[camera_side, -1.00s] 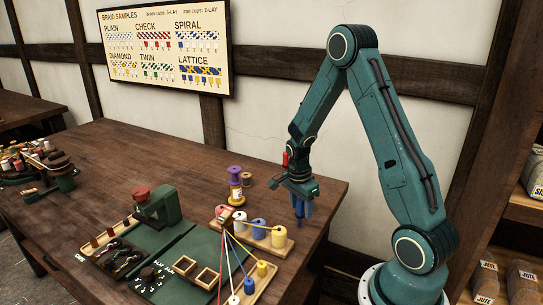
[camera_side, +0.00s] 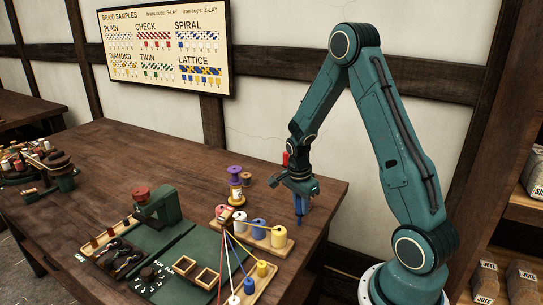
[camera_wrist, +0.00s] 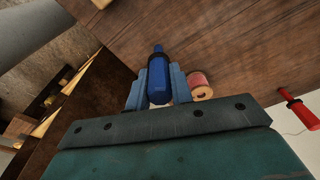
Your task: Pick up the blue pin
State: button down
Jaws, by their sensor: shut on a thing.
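The blue pin (camera_wrist: 158,78) shows in the wrist view between the two blue fingers of my gripper (camera_wrist: 158,84). The fingers are shut on it, and its narrow tip points away from the palm. In the side view my gripper (camera_side: 300,206) points down at the right part of the table, beside the rack of thread spools. The blue pin is hard to tell apart from the blue fingers there. Whether its lower end touches the table is unclear.
A wooden rack of spools (camera_side: 262,238) stands just left of my gripper, with coloured threads running from it. A purple spool (camera_side: 235,172) stands behind it. Bare table (camera_side: 330,195) lies to the right.

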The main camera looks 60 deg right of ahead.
notch_tip(320, 180, up, 19)
jog(key=shift+r, duration=0.2)
dwell(0.4)
jog(key=shift+w+d, duration=0.1)
dwell(0.5)
